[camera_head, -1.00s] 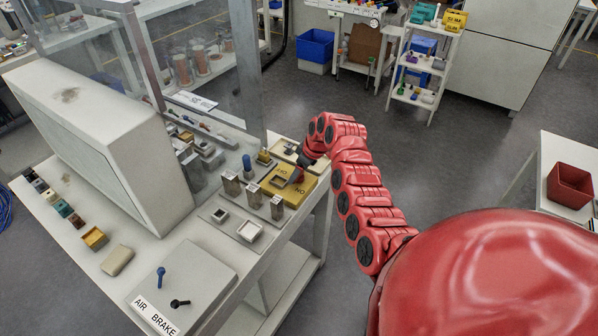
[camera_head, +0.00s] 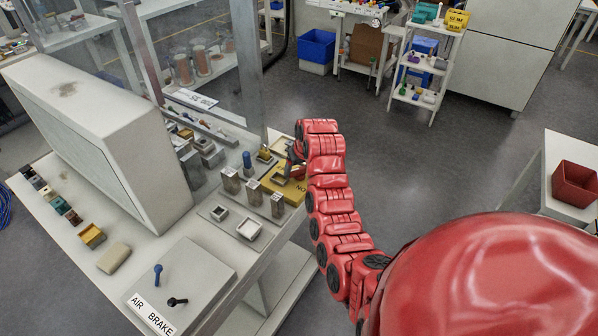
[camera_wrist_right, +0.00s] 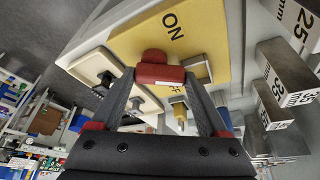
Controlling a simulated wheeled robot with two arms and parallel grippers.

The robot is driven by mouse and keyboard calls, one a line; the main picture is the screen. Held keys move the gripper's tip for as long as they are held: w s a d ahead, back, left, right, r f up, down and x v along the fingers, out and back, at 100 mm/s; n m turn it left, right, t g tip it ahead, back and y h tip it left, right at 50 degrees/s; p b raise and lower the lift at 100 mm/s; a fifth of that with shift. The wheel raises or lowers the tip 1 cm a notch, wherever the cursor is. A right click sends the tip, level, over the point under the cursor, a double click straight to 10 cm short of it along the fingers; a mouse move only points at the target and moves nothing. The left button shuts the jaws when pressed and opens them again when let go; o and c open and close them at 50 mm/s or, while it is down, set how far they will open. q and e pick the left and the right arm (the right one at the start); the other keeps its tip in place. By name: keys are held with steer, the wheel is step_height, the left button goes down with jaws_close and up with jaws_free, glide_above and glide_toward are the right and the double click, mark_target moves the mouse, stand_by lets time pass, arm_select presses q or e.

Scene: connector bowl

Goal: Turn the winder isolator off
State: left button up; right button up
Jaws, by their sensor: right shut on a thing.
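The yellow isolator plate (camera_wrist_right: 205,25) has a dark "ON" marking and a red handle (camera_wrist_right: 153,58) standing on it. My right gripper (camera_wrist_right: 160,76) is shut on this red handle, seen between its fingertips in the right wrist view. A second dark marking by the fingers is partly hidden. In the head view the yellow plate (camera_head: 292,190) lies at the table's right edge, partly covered by my right arm. My right gripper (camera_head: 294,156) is small there and the handle cannot be made out. My left gripper is not in view.
Metal blocks with numbers (camera_wrist_right: 285,65) stand beside the plate. A cream plate with a black knob (camera_wrist_right: 106,78) is on its other side. An "AIR BRAKE" panel (camera_head: 205,270) lies at the table's front. A large white box (camera_head: 100,145) and clear screen stand behind.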

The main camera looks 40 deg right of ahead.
steer(key=m+b, duration=0.1)
steer(key=m+h+b, duration=0.1)
steer(key=m, duration=0.1)
steer(key=m+b, duration=0.1)
steer(key=shift+w+a+f+g+h, duration=0.1)
steer(key=shift+w+f+g+h, duration=0.15)
steer(key=shift+g+h, duration=0.15)
steer(key=m+g+h+b, duration=0.1)
steer(key=m+b, duration=0.4)
steer(key=shift+w, duration=0.2)
steer(key=shift+r+m+g+h+b, duration=0.25)
steer(key=shift+m+g+b, duration=0.25)
steer(key=shift+m+b, duration=0.8)
steer(key=o, duration=1.2)
steer(key=shift+w, duration=0.1)
steer(key=shift+o, duration=0.2)
steer(key=shift+r, duration=0.1)
